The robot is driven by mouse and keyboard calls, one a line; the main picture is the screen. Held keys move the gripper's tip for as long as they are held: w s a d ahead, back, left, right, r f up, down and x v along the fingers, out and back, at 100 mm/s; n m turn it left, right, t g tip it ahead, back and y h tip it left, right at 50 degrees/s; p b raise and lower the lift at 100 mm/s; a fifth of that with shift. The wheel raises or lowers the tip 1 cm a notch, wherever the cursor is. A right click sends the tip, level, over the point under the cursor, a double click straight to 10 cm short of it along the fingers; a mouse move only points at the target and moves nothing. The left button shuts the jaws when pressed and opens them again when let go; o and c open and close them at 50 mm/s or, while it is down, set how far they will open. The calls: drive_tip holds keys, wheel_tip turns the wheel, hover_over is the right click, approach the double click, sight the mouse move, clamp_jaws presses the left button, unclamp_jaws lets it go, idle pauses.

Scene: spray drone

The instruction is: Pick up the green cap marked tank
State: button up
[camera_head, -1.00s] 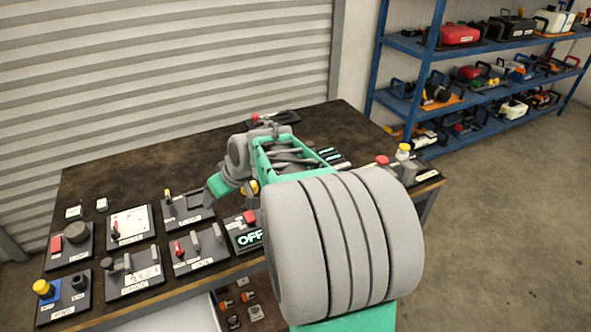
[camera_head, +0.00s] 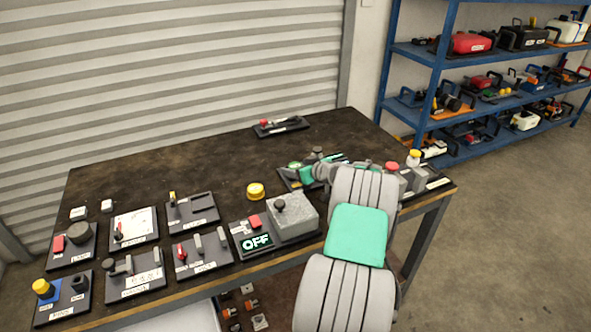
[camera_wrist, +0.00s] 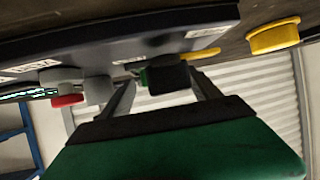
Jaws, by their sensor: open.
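In the head view my gripper (camera_head: 300,172) is low over the right part of the bench, at a dark panel partly hidden by my arm. A small green patch (camera_head: 294,164) shows there; I cannot tell whether it is the green cap or part of my gripper. In the wrist view my gripper (camera_wrist: 163,78) is open, its two dark fingers spread. A dark block with a thin green edge (camera_wrist: 144,77) shows between the fingertips; it may be the green cap. No tank label is readable, and contact cannot be told.
A yellow cap (camera_head: 256,191) stands on the bench left of my gripper; a yellow cap (camera_wrist: 272,38) also shows in the wrist view. A grey box (camera_head: 293,217) and OFF display (camera_head: 256,242) are nearer the front. A red knob (camera_head: 391,166) is to the right. The back-left bench is clear.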

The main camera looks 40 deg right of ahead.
drive_tip(key=shift+c, duration=0.2)
drive_tip(key=c, duration=1.3)
drive_tip(key=shift+r, duration=0.1)
drive_tip(key=shift+c, duration=0.6)
drive_tip(key=shift+r, duration=0.1)
drive_tip(key=shift+c, duration=0.2)
